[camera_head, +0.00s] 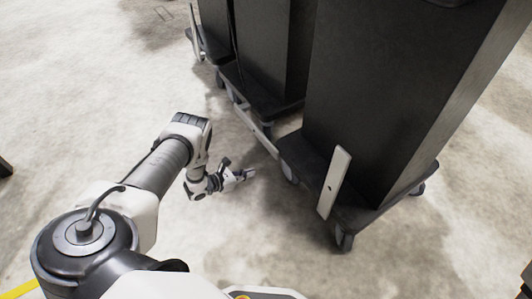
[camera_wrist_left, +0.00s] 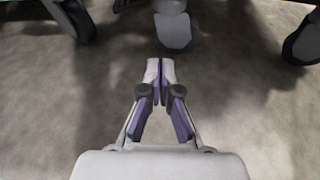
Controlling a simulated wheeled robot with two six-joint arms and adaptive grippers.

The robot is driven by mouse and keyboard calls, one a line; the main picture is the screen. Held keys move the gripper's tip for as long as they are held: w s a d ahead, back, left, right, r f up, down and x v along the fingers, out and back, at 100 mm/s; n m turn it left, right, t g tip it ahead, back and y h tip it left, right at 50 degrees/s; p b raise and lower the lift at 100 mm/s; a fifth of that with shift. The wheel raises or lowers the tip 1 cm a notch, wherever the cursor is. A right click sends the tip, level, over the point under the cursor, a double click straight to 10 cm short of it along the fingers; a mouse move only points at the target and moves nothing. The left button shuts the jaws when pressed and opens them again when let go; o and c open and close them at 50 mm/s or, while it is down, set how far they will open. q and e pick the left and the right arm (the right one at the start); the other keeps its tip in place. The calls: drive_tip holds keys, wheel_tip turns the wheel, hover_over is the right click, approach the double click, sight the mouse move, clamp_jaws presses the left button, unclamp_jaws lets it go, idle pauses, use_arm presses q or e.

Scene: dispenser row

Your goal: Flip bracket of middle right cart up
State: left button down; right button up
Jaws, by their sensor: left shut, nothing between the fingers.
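Three dark carts stand in a row in the head view. The middle cart (camera_head: 262,45) has a light grey bracket (camera_head: 256,131) that lies low and slants from its base toward the nearest cart. The nearest cart (camera_head: 375,100) has its bracket (camera_head: 333,183) standing up at its front. The far cart (camera_head: 214,28) also has a raised bracket (camera_head: 194,32). My left gripper (camera_head: 250,173) is low over the floor, in front of the low bracket and apart from it. In the left wrist view, its fingertips (camera_wrist_left: 160,66) are together and empty. My right gripper is out of view.
Caster wheels show under the nearest cart, one at its front corner (camera_head: 343,241). In the left wrist view, wheels (camera_wrist_left: 303,42) and a grey rounded piece (camera_wrist_left: 176,30) lie beyond my fingertips. The concrete floor (camera_head: 80,105) at the left is clear.

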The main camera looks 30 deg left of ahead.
use_arm(q)
drive_tip(key=f+b+x, duration=0.1)
drive_tip(key=b+x, duration=0.5)
drive_tip(key=x, duration=0.4)
wheel_tip(320, 180, up, 5)
drive_tip(key=shift+s+b, duration=0.1)
drive_tip(key=shift+b, duration=0.2)
